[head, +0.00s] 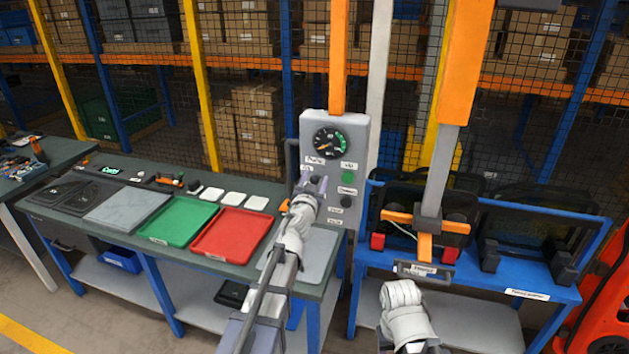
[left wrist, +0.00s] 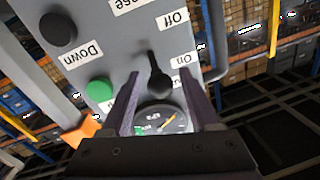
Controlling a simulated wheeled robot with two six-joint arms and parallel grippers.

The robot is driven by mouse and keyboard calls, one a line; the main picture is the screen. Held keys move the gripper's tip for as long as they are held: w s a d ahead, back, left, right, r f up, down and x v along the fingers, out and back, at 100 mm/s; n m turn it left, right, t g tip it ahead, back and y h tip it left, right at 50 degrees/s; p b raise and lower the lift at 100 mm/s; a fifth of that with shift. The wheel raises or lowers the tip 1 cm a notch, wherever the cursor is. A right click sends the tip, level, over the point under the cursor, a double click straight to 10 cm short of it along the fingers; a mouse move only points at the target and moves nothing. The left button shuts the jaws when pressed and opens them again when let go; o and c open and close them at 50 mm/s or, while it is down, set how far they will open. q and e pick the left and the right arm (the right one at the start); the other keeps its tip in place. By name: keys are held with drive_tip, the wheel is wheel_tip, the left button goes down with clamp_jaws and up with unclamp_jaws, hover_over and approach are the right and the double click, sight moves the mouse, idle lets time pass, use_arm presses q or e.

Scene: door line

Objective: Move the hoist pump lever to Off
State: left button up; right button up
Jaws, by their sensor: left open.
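The black pump lever (left wrist: 155,72) is on the grey control box (head: 357,130), just beyond the gauge in the left wrist view. Its thick end is toward the gauge, nearer the On label (left wrist: 184,60) than the Off label (left wrist: 175,18). My left gripper (left wrist: 160,78) is open, with one finger on each side of the lever; contact cannot be told. In the head view my left gripper (head: 304,186) is in front of the box's left side and largely hides the lever. Of my right arm, only the wrist shows, at the bottom; its fingers are hidden.
The gauge (head: 330,142), a green button (head: 348,177) and a black button (head: 346,201) are close by on the box. A red tray (head: 232,234) and green tray (head: 176,222) lie on the left bench. An orange hoist arm (head: 465,65) hangs over the blue stand (head: 517,286).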

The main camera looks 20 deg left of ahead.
use_arm(q)
drive_tip(key=shift+c, duration=0.3)
clamp_jaws()
idle(1.0)
